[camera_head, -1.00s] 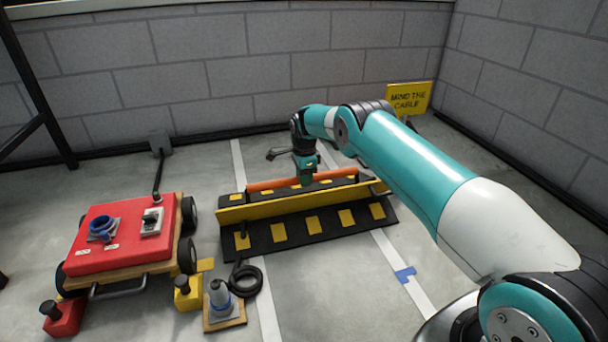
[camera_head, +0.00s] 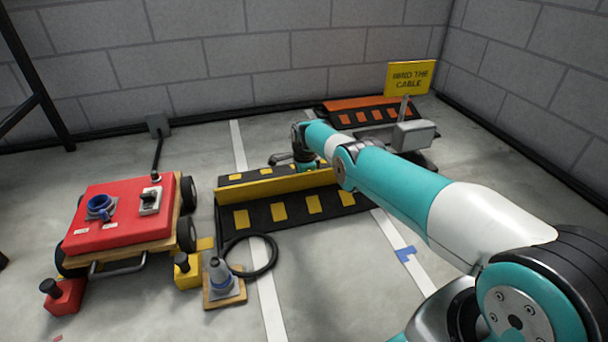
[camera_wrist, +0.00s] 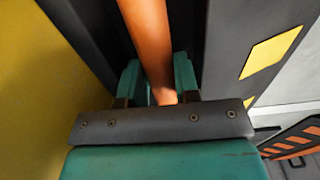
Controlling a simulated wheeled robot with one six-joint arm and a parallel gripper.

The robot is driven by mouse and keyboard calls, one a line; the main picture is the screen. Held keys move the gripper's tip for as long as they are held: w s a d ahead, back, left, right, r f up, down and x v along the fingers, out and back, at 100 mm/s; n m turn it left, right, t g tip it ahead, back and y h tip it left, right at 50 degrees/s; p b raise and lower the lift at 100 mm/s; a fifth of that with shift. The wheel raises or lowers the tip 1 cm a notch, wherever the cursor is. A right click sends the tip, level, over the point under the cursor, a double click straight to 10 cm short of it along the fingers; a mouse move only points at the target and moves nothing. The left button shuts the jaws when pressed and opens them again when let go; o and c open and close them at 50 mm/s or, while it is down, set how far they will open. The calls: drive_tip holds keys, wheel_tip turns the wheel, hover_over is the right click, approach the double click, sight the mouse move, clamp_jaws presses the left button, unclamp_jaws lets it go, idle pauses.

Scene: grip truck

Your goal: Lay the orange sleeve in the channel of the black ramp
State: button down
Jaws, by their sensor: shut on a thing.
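The orange sleeve (camera_wrist: 147,35) runs up the wrist view from between the fingers of my gripper (camera_wrist: 157,73), which is shut on it. It lies between dark walls, along the channel of the black ramp (camera_wrist: 224,40). I cannot tell whether it touches the channel floor. The yellow lid (camera_wrist: 30,80) stands open on the left. In the head view my gripper (camera_head: 307,165) is low behind the raised yellow lid (camera_head: 265,188) of the black ramp (camera_head: 296,216). The lid and arm hide the sleeve there.
A red-topped cart (camera_head: 120,245) stands left. A second ramp with orange patches (camera_head: 375,118) and a yellow sign (camera_head: 409,78) stand at back right.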

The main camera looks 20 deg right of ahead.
drive_tip(key=c, duration=0.8)
unclamp_jaws()
drive_tip(key=shift+r+p, duration=6.75)
drive_tip(key=shift+r, duration=1.95)
